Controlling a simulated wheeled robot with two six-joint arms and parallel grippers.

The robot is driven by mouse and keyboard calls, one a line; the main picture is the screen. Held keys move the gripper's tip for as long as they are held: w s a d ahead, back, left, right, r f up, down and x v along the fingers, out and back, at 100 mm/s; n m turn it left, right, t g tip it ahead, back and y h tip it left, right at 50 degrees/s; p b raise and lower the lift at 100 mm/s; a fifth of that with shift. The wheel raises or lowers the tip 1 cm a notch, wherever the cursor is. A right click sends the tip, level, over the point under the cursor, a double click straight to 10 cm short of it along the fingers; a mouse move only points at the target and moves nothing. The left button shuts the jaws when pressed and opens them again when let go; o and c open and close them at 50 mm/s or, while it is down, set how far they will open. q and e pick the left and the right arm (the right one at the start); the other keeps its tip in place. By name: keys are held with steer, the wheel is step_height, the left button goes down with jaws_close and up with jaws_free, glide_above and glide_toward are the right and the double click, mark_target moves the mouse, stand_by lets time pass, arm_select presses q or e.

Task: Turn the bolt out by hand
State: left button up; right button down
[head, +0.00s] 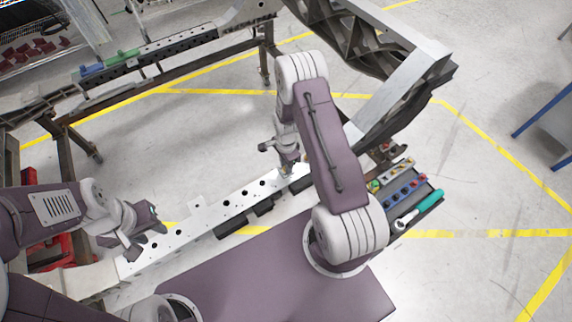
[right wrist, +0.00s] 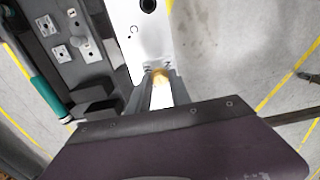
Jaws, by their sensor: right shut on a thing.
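The bolt (right wrist: 160,77) shows as a small gold-coloured piece between the fingers in the right wrist view. My right gripper (right wrist: 161,84) is shut on it, at the end of the white perforated rail (right wrist: 136,30). In the head view my right gripper (head: 288,170) points down at the rail (head: 205,228); the bolt is hidden there. How far the bolt stands out of its hole cannot be told. My left gripper (head: 146,236) is at the rail's near left end, with its fingers apart and nothing seen between them.
A grey tray (head: 432,200) at the right holds a green-handled tool (head: 424,197) and several coloured fittings. Black blocks (head: 231,227) lie along the rail. A large metal frame (head: 405,90) stands behind my right arm. Open floor with yellow lines lies beyond.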

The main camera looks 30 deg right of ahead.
steer(key=shift+s, duration=0.25)
steer(key=n, duration=0.6)
steer(key=shift+a, duration=0.1)
steer(key=n, duration=0.8)
steer(key=shift+r+n, duration=0.1)
steer(key=shift+n, duration=0.3)
steer(key=n, duration=0.3)
steer(key=shift+n, duration=0.4)
steer(key=n, duration=0.4)
steer(key=shift+a+r+p, duration=0.1)
steer(key=shift+p, duration=0.2)
steer(key=n, duration=0.7)
steer(key=shift+r, duration=0.1)
